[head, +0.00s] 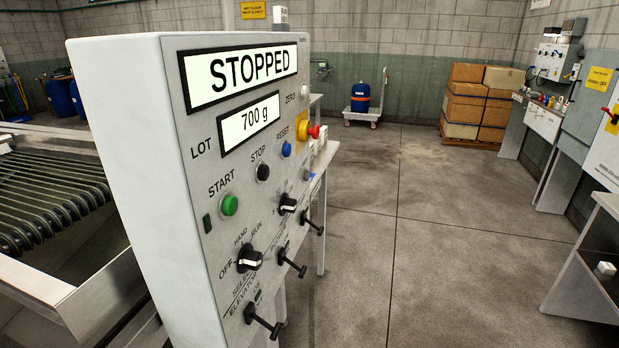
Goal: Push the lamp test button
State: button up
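A light grey control panel (128,130) stands close in front of me, its face turned to the right. Its upper display reads STOPPED (240,72) and its lower display reads 700 g (250,122). On the face are a green START button (230,205), a black STOP button (263,172), a blue RESET button (286,149) and a pale button by ZERO (304,91). I cannot read a lamp test label on any button. My gripper is not in view.
A red mushroom button (312,131) on yellow and several black selector knobs and T-handles jut from the panel. The roller bed (50,195) is at left. Boxes (480,100) and a blue drum (360,97) stand behind. Open concrete floor (440,230) lies right of the panel.

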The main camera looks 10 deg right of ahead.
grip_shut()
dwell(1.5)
